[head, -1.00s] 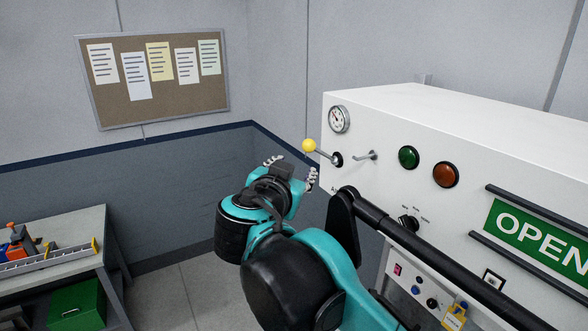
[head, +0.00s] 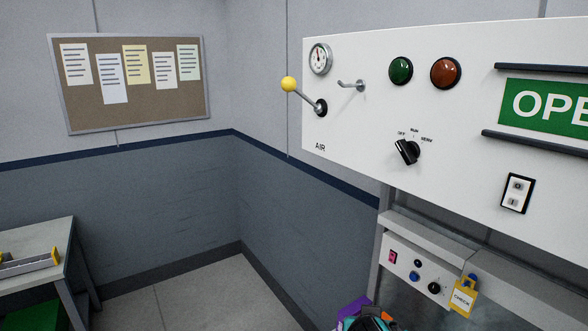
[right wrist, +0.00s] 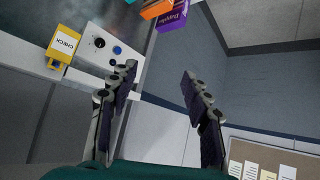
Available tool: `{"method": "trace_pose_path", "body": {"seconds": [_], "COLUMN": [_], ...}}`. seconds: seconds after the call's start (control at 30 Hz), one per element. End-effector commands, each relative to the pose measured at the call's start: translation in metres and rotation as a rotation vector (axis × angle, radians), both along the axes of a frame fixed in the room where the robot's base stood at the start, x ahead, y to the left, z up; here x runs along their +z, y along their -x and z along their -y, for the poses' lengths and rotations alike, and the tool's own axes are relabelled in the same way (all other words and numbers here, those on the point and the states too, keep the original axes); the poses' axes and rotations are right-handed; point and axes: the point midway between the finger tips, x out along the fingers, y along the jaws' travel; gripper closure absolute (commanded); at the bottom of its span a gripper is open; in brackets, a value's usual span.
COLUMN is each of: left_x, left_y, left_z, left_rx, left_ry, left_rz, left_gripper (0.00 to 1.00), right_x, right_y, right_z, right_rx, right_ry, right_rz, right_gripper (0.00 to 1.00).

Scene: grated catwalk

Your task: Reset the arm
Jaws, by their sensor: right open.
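My right gripper (right wrist: 158,76) shows in the right wrist view with its two dark-padded fingers spread apart and nothing between them. It points towards a small grey control box (right wrist: 112,46) with a yellow CHECK tag (right wrist: 62,46) to its left. In the head view only a small teal and dark piece, probably of my arm, shows at the bottom edge; the gripper cannot be made out there. My left gripper is in neither current view.
The white machine panel (head: 345,135) carries a yellow-knobbed lever (head: 289,84), a black selector (head: 407,151) and green and red lamps. A purple box (right wrist: 173,18) is beyond the fingers, beside an orange one (right wrist: 155,8). A grey workbench (head: 62,262) stands left. Floor between is clear.

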Motion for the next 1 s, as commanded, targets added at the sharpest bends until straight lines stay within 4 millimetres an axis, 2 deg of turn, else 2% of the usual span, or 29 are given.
{"method": "trace_pose_path", "body": {"seconds": [0.03,0.1,0.4,0.5,0.6,0.7,0.97,1.0], "left_x": [-0.028,-0.047,-0.129,-0.149,-0.163,-0.169,-0.168,-0.168], "left_y": [0.000,0.000,0.000,0.000,0.000,0.000,0.000,0.000], "left_z": [0.000,0.000,0.000,0.000,0.000,0.000,0.000,0.000], "left_rx": [0.000,0.000,0.000,0.000,0.000,0.000,0.000,0.000], "left_ry": [0.000,0.000,0.000,0.000,0.000,0.000,0.000,0.000], "left_rz": [0.000,0.000,0.000,0.000,0.000,0.000,0.000,0.000], "left_gripper": [0.25,0.25,0.25,0.25,0.25,0.25,0.25,0.33], "right_x": [-0.042,-0.079,-0.231,-0.269,-0.293,-0.306,-0.308,-0.308], "right_y": [0.010,0.023,0.075,0.088,0.096,0.101,0.103,0.103], "right_z": [0.008,0.015,0.030,0.031,0.030,0.029,0.028,0.028], "right_rx": [0.006,0.029,0.146,0.184,0.213,0.234,0.243,0.243], "right_ry": [-0.005,-0.012,-0.062,-0.078,-0.091,-0.097,-0.099,-0.099], "right_rz": [-0.028,-0.065,-0.175,-0.191,-0.197,-0.199,-0.199,-0.199], "right_gripper": [0.51,0.51,0.51,0.51,0.51,0.51,0.51,0.59]}}
